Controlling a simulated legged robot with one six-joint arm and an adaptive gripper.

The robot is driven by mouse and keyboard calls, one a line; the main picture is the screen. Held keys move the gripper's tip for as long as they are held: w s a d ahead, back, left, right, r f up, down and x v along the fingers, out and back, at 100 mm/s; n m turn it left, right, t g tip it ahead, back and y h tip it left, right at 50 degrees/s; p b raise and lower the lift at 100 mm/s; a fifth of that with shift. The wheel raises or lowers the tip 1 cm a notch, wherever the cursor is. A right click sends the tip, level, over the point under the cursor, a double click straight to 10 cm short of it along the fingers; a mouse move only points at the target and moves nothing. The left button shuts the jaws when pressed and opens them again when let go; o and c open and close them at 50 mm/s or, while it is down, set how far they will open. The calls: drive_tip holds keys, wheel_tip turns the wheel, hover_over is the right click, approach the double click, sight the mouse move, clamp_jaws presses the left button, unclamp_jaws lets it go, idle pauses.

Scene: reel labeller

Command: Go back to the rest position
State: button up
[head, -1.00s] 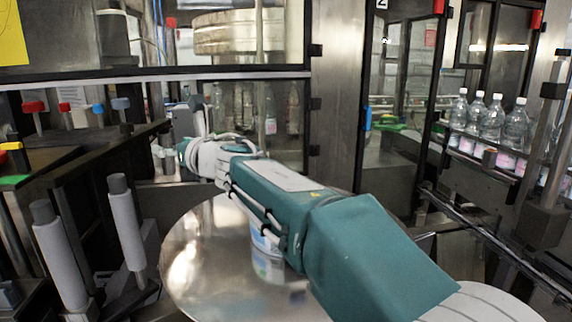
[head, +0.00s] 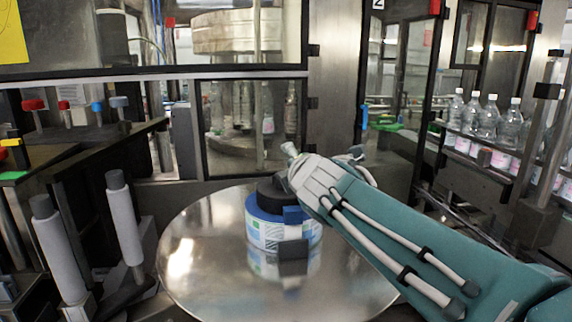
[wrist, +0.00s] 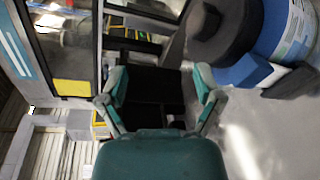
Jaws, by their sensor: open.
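My gripper (wrist: 161,86) shows in the wrist view with its two teal-and-grey fingers spread apart and nothing between them. A label reel (head: 284,233), white and blue with printed labels, sits on the round metal plate (head: 195,280), with a black hub (head: 270,195) on top. In the wrist view the reel (wrist: 290,35) is at the upper right, apart from the fingers. The arm covers the plate's right part.
Two grey rollers (head: 124,225) stand left of the plate. A glass-doored machine frame (head: 247,125) rises behind it. Clear bottles (head: 492,122) line a conveyor at the right. In the wrist view a yellow panel (wrist: 72,91) shows at the left.

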drive_tip(key=s+d+f+m+g+h, duration=0.2)
drive_tip(key=s+d+f+m+h, duration=0.3)
drive_tip(key=d+m, duration=0.4)
drive_tip(key=s+d+f+m+g, duration=0.2)
drive_tip(key=s+f+m+g, duration=0.2)
drive_tip(key=s+f+m, duration=0.4)
drive_tip(key=s+d+f+m+g+y, duration=0.1)
drive_tip(key=s+d+f+m+g, duration=0.2)
drive_tip(key=s+f+m, duration=0.5)
drive_tip(key=s+f+g, duration=0.1)
drive_tip(key=s+f, duration=0.1)
drive_tip(key=s, duration=0.5)
drive_tip(key=shift+d, duration=0.15)
